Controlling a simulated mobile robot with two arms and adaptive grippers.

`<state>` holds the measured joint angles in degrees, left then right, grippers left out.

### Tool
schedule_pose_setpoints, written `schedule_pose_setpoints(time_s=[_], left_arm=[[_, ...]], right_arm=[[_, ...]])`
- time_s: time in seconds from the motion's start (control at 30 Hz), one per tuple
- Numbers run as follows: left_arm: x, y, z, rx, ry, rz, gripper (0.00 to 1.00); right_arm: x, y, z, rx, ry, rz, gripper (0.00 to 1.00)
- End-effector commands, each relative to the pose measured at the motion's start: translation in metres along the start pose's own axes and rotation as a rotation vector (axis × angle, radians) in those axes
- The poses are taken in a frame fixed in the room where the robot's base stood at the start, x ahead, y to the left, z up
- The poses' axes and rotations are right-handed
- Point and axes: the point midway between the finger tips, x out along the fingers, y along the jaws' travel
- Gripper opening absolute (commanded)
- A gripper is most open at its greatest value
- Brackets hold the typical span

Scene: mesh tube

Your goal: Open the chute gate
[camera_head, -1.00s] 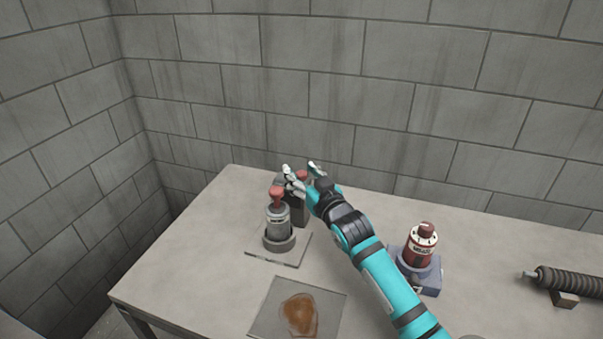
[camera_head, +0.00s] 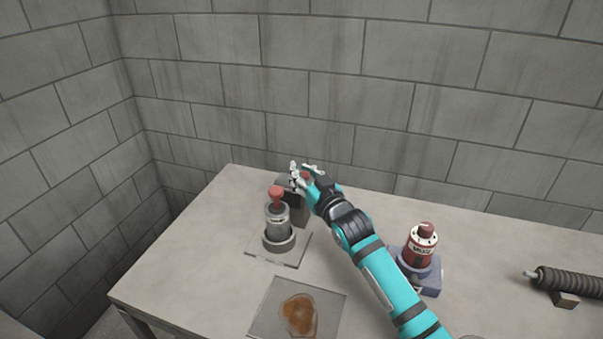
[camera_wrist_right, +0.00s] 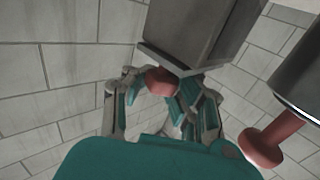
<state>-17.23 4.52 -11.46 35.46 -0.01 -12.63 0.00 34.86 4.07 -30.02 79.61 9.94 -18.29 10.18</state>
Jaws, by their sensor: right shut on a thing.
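A dark grey box (camera_head: 293,212) with a red knob on top stands at the back left of the table. My right gripper (camera_head: 306,170) is at the top of this box, its fingers around the knob and shut on it. In the right wrist view the red knob (camera_wrist_right: 162,80) sits between the fingers (camera_wrist_right: 168,100), against the box (camera_wrist_right: 200,30). In the head view the fingers mostly hide the knob. I cannot tell which part is the chute gate. My left gripper is not in view.
A grey cylinder (camera_head: 277,222) with a red plunger knob (camera_head: 277,194) stands close in front of the box on a plate. A brown-stained plate (camera_head: 262,318) lies nearer. A red canister (camera_head: 421,247) on a blue base and a black spring-like tube (camera_head: 575,281) are to the right. Block walls stand behind.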

Motion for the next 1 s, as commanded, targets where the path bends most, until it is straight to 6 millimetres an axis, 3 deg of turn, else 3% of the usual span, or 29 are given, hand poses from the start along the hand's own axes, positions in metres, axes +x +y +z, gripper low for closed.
schedule_pose_setpoints(time_s=[0.27, 0.6, 0.87, 0.9, 1.0], left_arm=[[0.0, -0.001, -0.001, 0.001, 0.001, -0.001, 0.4], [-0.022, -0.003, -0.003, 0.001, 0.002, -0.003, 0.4], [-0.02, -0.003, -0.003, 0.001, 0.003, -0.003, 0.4], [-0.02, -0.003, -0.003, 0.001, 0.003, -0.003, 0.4], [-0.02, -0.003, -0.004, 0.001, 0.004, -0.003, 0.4]], right_arm=[[-0.001, -0.005, 0.003, 0.002, -0.005, -0.008, 0.0], [-0.031, 0.024, 0.004, 0.003, -0.01, -0.008, 0.0], [-0.032, 0.024, 0.006, 0.005, -0.01, -0.009, 0.0], [-0.032, 0.024, 0.007, 0.005, -0.011, -0.009, 0.16], [-0.031, 0.024, 0.006, 0.005, -0.01, -0.009, 0.29]])
